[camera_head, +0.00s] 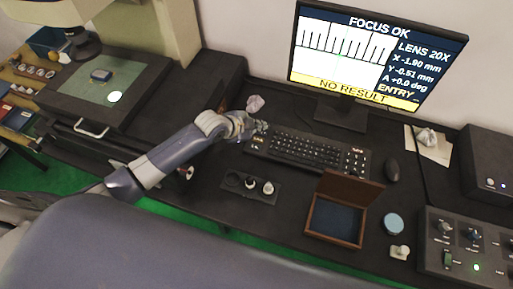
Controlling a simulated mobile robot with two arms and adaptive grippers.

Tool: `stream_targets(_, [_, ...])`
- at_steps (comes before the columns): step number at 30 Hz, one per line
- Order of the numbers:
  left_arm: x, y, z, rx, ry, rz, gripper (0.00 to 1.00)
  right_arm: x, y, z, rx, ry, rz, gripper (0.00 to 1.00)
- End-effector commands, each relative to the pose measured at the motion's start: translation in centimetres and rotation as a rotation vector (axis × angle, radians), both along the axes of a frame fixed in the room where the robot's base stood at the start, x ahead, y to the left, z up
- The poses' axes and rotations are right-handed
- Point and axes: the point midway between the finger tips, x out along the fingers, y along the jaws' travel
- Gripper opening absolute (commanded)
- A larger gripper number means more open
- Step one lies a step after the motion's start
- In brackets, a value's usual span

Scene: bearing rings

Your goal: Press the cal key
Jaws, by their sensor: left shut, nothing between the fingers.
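The black keyboard (308,150) lies on the dark bench below the monitor. Small pale-lettered keys show at its left end (257,140) and right end (351,160); the lettering is too small to read, so I cannot tell which one is the cal key. My left arm reaches in from the left, and my left gripper (250,127) is shut and empty at the keyboard's left end, over or beside its upper left corner. I cannot tell whether the fingertips touch a key. My right gripper is not in view.
The monitor (374,50) reads FOCUS OK, LENS 20X and NO RESULT. A mouse (392,170) lies right of the keyboard. In front are an open wooden box (336,222) and a dark holder (237,186) with small pieces. A crumpled pale item (255,103) lies behind the gripper.

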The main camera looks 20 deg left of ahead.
Motion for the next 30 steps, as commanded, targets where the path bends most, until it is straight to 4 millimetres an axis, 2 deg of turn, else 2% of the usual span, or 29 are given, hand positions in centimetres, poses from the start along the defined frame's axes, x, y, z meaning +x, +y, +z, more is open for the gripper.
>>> stream_targets(11, [0.0,0.0,-0.1,-0.001,0.001,-0.002,0.0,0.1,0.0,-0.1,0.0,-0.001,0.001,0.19])
stream_targets(16, [0.0,0.0,-0.8,-0.001,0.001,-0.002,0.0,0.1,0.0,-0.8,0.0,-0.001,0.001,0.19])
stream_targets(20, [-0.1,0.0,-2.0,0.0,0.002,-0.001,0.0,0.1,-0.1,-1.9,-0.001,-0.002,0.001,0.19])
stream_targets(30, [0.0,0.0,-6.4,0.0,0.001,-0.001,0.0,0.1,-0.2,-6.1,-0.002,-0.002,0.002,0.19])
